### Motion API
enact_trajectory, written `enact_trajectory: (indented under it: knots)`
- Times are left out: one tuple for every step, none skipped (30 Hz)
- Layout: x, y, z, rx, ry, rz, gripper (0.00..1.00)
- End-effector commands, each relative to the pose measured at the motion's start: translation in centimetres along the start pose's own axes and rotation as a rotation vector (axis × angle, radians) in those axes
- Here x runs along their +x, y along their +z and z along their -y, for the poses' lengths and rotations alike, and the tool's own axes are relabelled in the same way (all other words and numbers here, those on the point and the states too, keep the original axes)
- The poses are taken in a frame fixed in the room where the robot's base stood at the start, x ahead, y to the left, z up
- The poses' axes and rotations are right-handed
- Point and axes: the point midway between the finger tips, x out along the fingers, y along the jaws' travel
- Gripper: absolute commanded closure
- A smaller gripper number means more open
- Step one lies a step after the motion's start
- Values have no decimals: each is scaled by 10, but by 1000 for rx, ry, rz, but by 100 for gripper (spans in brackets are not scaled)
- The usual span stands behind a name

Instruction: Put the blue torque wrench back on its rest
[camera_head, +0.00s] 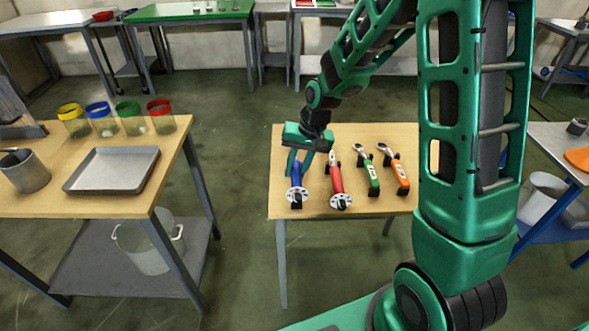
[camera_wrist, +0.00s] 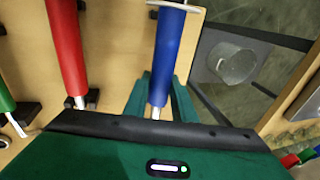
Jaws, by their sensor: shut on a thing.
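The blue torque wrench (camera_head: 296,176) is at the left end of a row of wrenches on the middle wooden table. It also shows in the wrist view (camera_wrist: 170,48), with its pale shaft between the green fingers. My gripper (camera_head: 300,164) is above the left part of the table, shut on the blue wrench; its fingers also show in the wrist view (camera_wrist: 160,100). The wrench's white disc is toward the table's front edge, with a dark block (camera_head: 296,206) by it. The rest under the wrench is mostly hidden; I cannot tell whether the wrench touches it.
A red wrench (camera_head: 336,180) lies close to the right, then a green one (camera_head: 373,180) and an orange one (camera_head: 400,176). The left table holds a metal tray (camera_head: 112,170) and several colour-rimmed jars. Open floor lies between the two tables.

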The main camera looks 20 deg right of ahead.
Motion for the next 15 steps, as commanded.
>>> enact_trajectory:
  knots:
    - [-1, -1, 1, -1, -1, -2, 100]
    - [-1, -1, 1, -1, -1, -2, 100]
    - [0, -1, 1, -1, -1, -2, 100]
    - [0, -1, 1, -1, -1, -2, 100]
    - [0, -1, 0, -1, -1, -2, 100]
    - [0, -1, 0, -1, -1, -2, 100]
    - [1, -1, 0, -1, -1, -2, 100]
    - [1, -1, 0, -1, -1, -2, 100]
    - [2, 0, 0, -1, -1, -1, 100]
    - [3, 0, 0, -1, -1, -1, 100]
    - [4, 0, 0, -1, -1, -1, 100]
    - [4, 0, -1, -1, -1, -1, 100]
    - [5, 0, -1, -1, -1, -1, 100]
    - [6, 0, -1, -1, -1, -1, 100]
    - [7, 0, -1, -1, -1, -2, 100]
